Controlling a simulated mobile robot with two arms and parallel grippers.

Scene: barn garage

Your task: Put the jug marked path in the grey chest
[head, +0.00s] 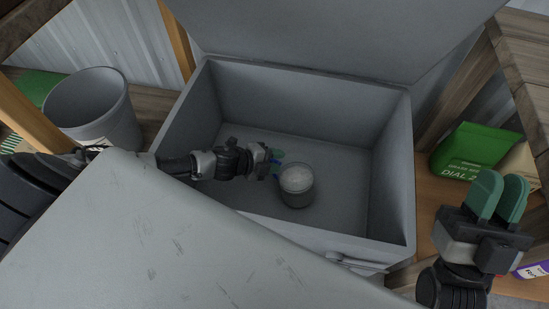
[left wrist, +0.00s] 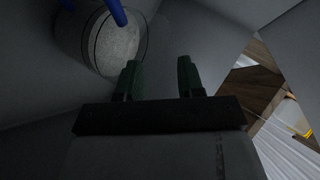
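The grey chest (head: 397,180) stands open with its lid raised at the back. Inside it, toward the middle, is a jug (head: 297,186) with a pale top and grey sides, apparently upright on the chest floor. My left gripper (head: 275,163) reaches into the chest just left of the jug. In the left wrist view its fingers (left wrist: 158,78) are apart with nothing between them, and the jug (left wrist: 112,48) is beyond them at upper left.
A large grey panel (head: 170,245) fills the front left and hides part of my left arm. A grey bucket (head: 95,110) stands left of the chest. A green bag (head: 474,150) stands on the wooden surface to the right, below wooden boards.

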